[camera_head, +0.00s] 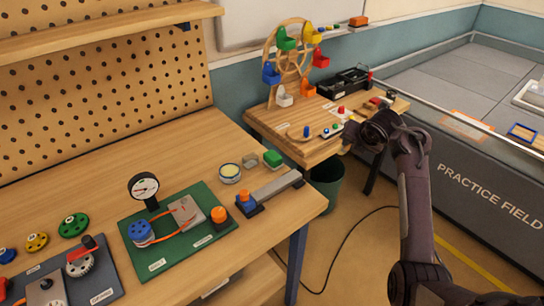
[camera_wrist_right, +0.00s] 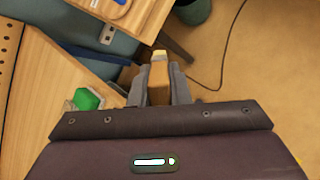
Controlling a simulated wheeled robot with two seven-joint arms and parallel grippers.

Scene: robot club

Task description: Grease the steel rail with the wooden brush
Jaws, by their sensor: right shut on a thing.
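My right gripper (camera_head: 352,137) is up in the air to the right of the bench, apart from the rail. In the right wrist view, its fingers (camera_wrist_right: 158,90) are shut on the wooden brush (camera_wrist_right: 158,75), a tan piece with a paler tip. In the head view the brush is mostly hidden by the gripper. A round open tin (camera_head: 230,172) with pale yellow contents stands behind the rail. My left gripper is not in view.
A green block (camera_head: 272,158) and a small clear container (camera_head: 250,160) stand behind the rail. An orange-and-blue knob (camera_head: 245,199) is at its near end. A green board with a gauge (camera_head: 144,187) lies left. A second table (camera_head: 290,124) stands behind.

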